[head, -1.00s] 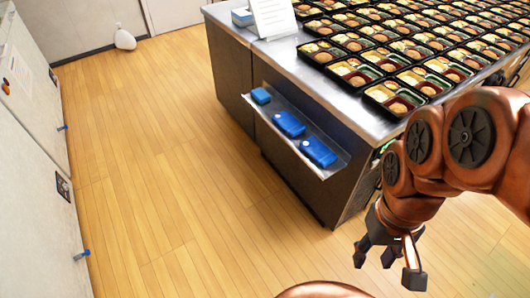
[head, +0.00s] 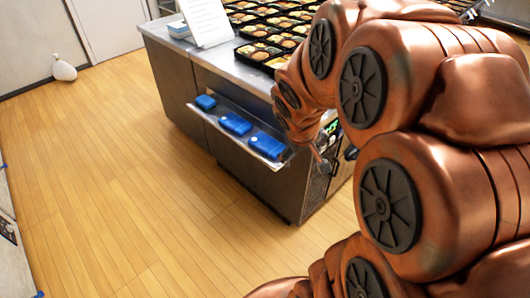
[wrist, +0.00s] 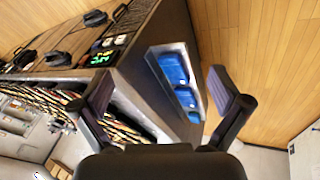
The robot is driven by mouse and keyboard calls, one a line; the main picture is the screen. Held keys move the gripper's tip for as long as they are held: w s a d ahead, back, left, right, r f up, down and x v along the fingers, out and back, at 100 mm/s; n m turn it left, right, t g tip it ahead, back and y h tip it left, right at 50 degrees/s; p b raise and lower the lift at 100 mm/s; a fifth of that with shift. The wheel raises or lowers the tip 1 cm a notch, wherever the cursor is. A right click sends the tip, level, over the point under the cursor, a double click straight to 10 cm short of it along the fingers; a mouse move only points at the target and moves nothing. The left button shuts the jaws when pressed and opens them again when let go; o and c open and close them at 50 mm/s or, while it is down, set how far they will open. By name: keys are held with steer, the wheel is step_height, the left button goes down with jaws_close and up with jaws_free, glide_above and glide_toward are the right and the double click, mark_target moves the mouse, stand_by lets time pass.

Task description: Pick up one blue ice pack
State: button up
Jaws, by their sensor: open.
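Several blue ice packs lie on a narrow metal shelf (head: 225,112) on the side of the steel counter. In the head view there is a small one (head: 205,102) at the far end, one in the middle (head: 235,124) and one at the near end (head: 267,145). The wrist view shows blue packs (wrist: 173,70) on the shelf between my fingers, farther off. My gripper (wrist: 165,98) is open and empty, its two dark fingers wide apart. In the head view it is mostly hidden behind my arm, right of the shelf's near end.
A white bag (head: 64,69) lies by the far wall. The wooden floor left of the counter is clear.

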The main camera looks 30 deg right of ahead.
steer(key=w+d+f+t+b, duration=0.35)
steer(key=w+d+f, duration=0.35)
steer(key=d, duration=0.3)
steer(key=n+t+y+b, duration=0.4)
steer(key=t+y+b, duration=0.25)
steer(key=b, duration=0.35)
glide_toward(269, 144)
steer(key=x, duration=0.5)
steer(key=shift+w+f, duration=0.15)
steer(key=shift+w, duration=0.25)
steer(key=shift+b+x, duration=0.45)
steer(key=shift+x, duration=2.2)
steer(key=shift+s, duration=0.1)
steer(key=c, duration=1.1)
